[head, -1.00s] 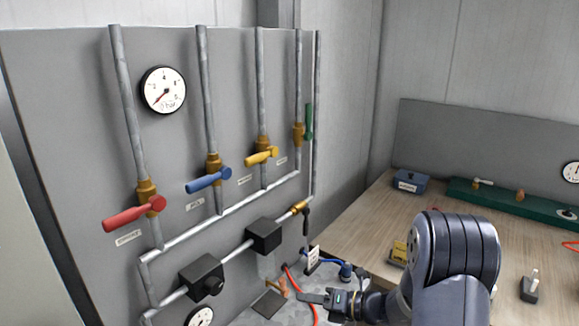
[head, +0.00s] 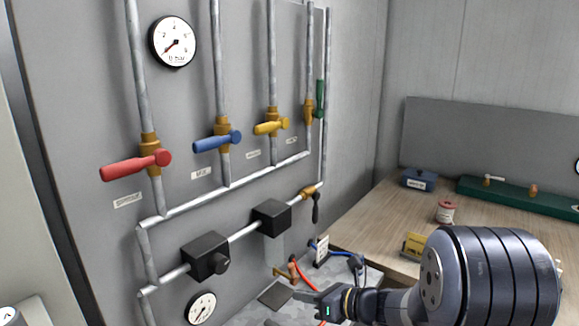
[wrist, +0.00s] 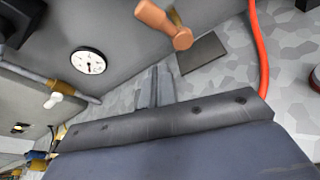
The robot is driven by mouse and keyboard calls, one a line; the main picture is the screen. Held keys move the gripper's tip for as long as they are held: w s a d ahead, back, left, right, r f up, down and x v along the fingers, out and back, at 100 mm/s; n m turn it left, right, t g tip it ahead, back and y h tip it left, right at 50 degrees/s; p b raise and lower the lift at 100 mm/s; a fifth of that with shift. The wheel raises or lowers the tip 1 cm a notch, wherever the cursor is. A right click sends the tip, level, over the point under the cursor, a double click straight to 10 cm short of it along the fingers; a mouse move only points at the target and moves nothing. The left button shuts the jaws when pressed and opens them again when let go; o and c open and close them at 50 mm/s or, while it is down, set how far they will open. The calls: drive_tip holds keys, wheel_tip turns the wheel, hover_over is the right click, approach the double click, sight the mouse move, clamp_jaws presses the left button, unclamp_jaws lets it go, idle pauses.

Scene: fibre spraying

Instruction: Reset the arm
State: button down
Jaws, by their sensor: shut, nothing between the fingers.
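My gripper (head: 299,295) is low at the bottom centre of the head view, at the end of my dark arm, in front of the valve panel (head: 60,110). In the wrist view my gripper (wrist: 155,75) has its two thin fingers together with nothing between them. A copper-coloured handle (wrist: 165,25) and a dark flat plate (wrist: 203,53) lie beyond the fingertips, apart from them. In the head view the plate (head: 275,294) is just left of the fingers.
The panel carries a red (head: 135,165), a blue (head: 217,141) and a yellow lever (head: 271,127), and a gauge (head: 173,42). A red hose (wrist: 260,50) runs close to the right of my fingers. A wooden bench (head: 385,215) stands at right.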

drive_tip(key=shift+s+a+f+n+t+h+b, duration=0.2)
drive_tip(key=shift+f+n+b, duration=0.25)
drive_tip(key=shift+b, duration=0.55)
drive_tip(key=shift+s+a+f+n+t+h+b, duration=0.15)
drive_tip(key=shift+a+f+n+t+h+b, duration=0.25)
drive_tip(key=shift+b, duration=0.55)
drive_tip(key=shift+s+a+f+n+t+b, duration=0.15)
drive_tip(key=shift+f+n+b, duration=0.3)
drive_tip(key=shift+b, duration=0.55)
drive_tip(key=v, duration=0.7)
drive_tip(key=shift+d+r+p, duration=0.25)
drive_tip(key=shift+r+p, duration=0.2)
drive_tip(key=shift+r, duration=0.05)
drive_tip(key=shift+s, duration=0.15)
